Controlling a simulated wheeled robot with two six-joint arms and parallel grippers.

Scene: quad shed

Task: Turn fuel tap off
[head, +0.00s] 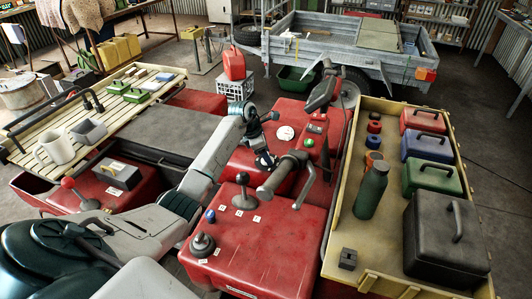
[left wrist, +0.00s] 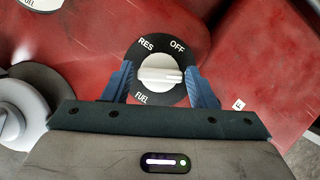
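The fuel tap (left wrist: 160,72) shows in the left wrist view as a black round dial with RES, OFF and FUEL marks and a pale knob. The knob's bar lies roughly level, with a dark line at its right end, below the OFF mark. My left gripper (left wrist: 161,80) is open, with one blue finger on each side of the knob and a narrow gap showing. Contact is hard to tell. In the head view my left gripper (head: 265,159) is low over the red bodywork, and the tap is hidden there. My right gripper is not in view.
A handlebar grip with a lever (head: 285,175) stands close beside the left gripper. A red panel with a black-knobbed lever (head: 244,195) lies in front. A yellowish tray (head: 345,215) with a green bottle (head: 371,190) and toolboxes is at right. A slatted rack (head: 60,125) is at left.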

